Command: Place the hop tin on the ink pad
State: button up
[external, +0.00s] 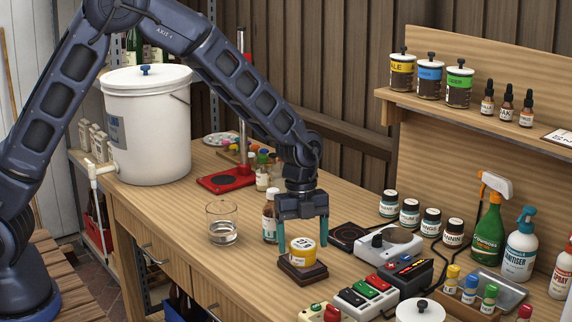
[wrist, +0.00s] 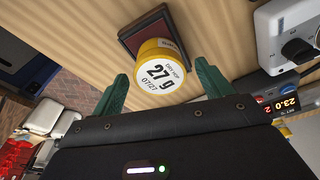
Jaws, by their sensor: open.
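The hop tin (external: 302,247) is a small yellow tin with a white lid marked 27 g. It rests on the ink pad (external: 303,275), a dark block with a reddish-brown top, near the bench's front edge. In the wrist view the tin (wrist: 161,66) covers the near part of the pad (wrist: 137,36). My gripper (external: 303,246) points down over the tin, its green fingers apart on either side of it.
A brown bottle (external: 270,222) and a glass (external: 222,228) stand left of my gripper. A dial device (external: 390,243) and a box with coloured buttons (external: 366,297) stand close on the right. Bare bench lies between the glass and the pad.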

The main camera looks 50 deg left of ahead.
aim_at(300, 240)
notch_tip(300, 240, up, 10)
jog(key=a, duration=0.1)
jog(key=s+a+r+n+t, duration=0.2)
jog(key=s+a+r+n, duration=0.8)
jog(key=s+a+r, duration=0.5)
jog(key=s+a+r+n+t, duration=0.1)
jog(key=s+a+n, duration=0.4)
jog(key=s, duration=0.6)
jog(key=s+a+r+n+t+y, duration=0.1)
jog(key=s+a+n, duration=0.4)
jog(key=s, duration=0.5)
jog(key=shift+s+a+r+n+t+y, duration=0.35)
jog(key=shift+n+t, duration=0.35)
jog(key=shift+n, duration=0.5)
